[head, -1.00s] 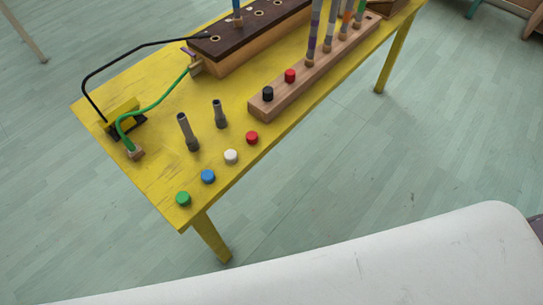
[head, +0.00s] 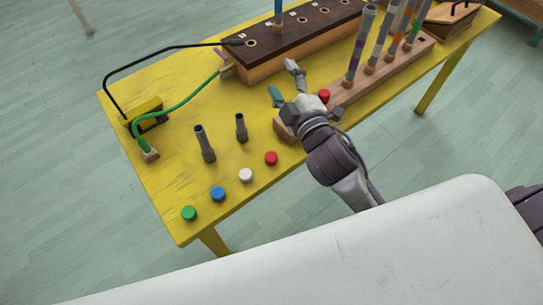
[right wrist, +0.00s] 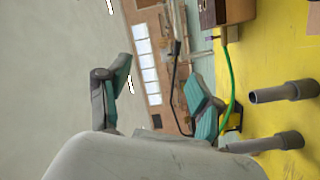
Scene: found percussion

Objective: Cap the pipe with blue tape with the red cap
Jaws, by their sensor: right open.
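A red cap (head: 271,158) lies on the yellow table near its front edge. Another red cap (head: 324,96) sits on the light wooden rack, just right of my right gripper. A blue pipe (head: 278,12) stands in the dark-topped box, its upper end cut off by the picture edge. I cannot make out a separate blue tape band. My right gripper (head: 283,82) is open and empty above the table, between the box and the rack's near end; its fingers also show in the right wrist view (right wrist: 163,95). The black cap on the rack is hidden behind it. My left gripper is out of view.
White (head: 246,175), blue (head: 218,194) and green (head: 189,213) caps line the front edge. Two bare grey pipes (head: 205,143) (head: 241,128) stand behind them. Several taped pipes (head: 358,47) stand in the rack (head: 358,90). Black and green cables (head: 185,105) cross the left side.

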